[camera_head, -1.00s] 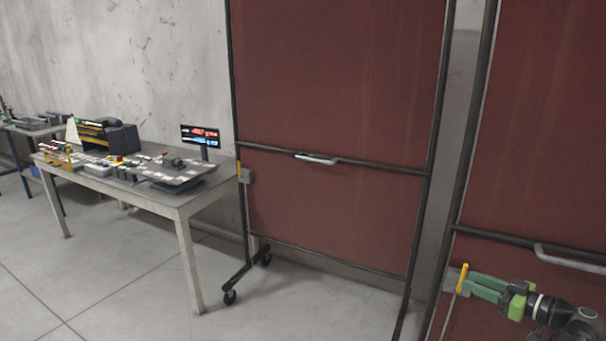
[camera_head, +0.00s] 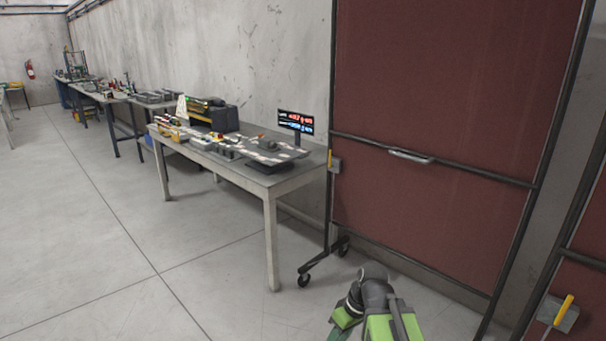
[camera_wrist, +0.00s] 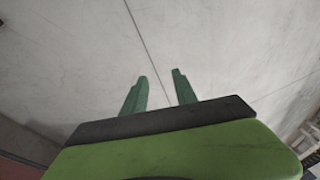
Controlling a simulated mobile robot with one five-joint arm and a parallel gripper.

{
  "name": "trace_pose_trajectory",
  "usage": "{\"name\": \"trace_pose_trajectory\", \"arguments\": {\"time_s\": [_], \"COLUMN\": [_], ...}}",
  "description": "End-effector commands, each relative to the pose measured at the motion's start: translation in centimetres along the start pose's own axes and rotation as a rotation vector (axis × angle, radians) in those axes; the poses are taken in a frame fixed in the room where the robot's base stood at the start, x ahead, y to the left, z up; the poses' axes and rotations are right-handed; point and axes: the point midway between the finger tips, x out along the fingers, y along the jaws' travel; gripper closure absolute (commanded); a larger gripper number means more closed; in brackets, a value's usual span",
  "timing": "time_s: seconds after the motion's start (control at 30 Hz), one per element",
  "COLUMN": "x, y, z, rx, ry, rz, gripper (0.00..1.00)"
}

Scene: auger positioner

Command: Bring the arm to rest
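My arm (camera_head: 375,297) shows at the bottom middle of the head view, folded low in front of the red screens. Its green end is partly cut off by the lower edge. In the wrist view my gripper (camera_wrist: 159,78) has its two green fingers apart, with nothing between them. They point over bare grey floor.
A red wheeled screen (camera_head: 430,100) with a metal handle (camera_head: 410,156) stands right of centre. A second red screen with a yellow-handled latch (camera_head: 563,312) is at the right edge. A workbench (camera_head: 262,184) with parts and a display stands left. The left floor is clear.

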Motion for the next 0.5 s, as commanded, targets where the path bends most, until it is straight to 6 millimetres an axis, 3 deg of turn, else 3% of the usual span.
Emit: {"name": "trace_pose_trajectory", "arguments": {"time_s": [0.1,0.27,0.33,0.5], "x": [-0.3,-1.2,-2.3,-7.9], "y": [2.7,5.6,5.3,3.8], "z": [2.7,5.0,4.7,3.6], "rx": [0.228,0.546,0.659,0.648], "ry": [-0.082,-0.11,-0.091,-0.093], "rz": [0.145,0.306,0.312,0.309], "gripper": [0.66,0.66,0.66,0.66]}}
